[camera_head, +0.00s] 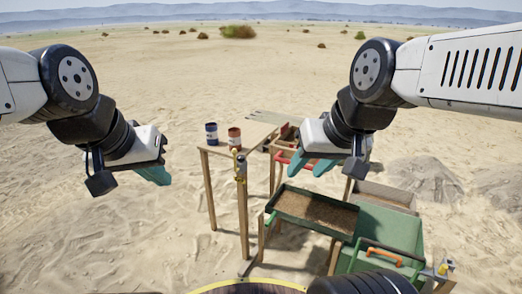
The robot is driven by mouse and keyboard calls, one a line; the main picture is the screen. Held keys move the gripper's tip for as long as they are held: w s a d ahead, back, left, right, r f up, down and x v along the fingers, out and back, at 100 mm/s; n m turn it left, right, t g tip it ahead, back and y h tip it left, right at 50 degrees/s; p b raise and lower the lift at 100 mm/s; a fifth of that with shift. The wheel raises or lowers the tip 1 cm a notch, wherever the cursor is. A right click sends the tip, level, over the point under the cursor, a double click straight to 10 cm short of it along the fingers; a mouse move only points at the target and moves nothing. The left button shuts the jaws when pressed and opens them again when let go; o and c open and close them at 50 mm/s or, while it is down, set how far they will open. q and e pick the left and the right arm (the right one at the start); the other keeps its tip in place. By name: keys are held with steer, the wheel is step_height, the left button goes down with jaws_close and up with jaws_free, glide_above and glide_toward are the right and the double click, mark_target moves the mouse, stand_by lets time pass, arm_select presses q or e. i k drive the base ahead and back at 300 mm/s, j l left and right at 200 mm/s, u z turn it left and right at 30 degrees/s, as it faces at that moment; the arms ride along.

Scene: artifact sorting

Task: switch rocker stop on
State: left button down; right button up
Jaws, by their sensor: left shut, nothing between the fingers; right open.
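A green box rocker (395,228) stands at the lower right, with an orange handle (383,257) on its near side. A small grey and yellow device (443,268) sits at its near right corner. Another small yellow and grey fitting (240,168) is on the near corner of the wooden table. I cannot tell which of the two is the rocker stop, or its setting. My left gripper (155,175) is shut and empty in the air, left of the table. My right gripper (312,169) is open and empty, above and beyond the soil-filled tray. Both grippers are apart from both fittings.
The wooden table (222,148) carries a blue can (211,134) and a red-orange can (235,137). Red-edged trays (290,158) lie behind. Sand piles (425,180) rise at right; open sand lies left.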

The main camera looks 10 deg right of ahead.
mark_target(234, 151)
steer(key=i+z, duration=0.15)
steer(key=i, duration=0.25)
steer(key=i+j+z, duration=0.15)
steer(key=i, duration=0.2)
steer(key=i+j+z, duration=0.15)
steer(key=i, duration=0.25)
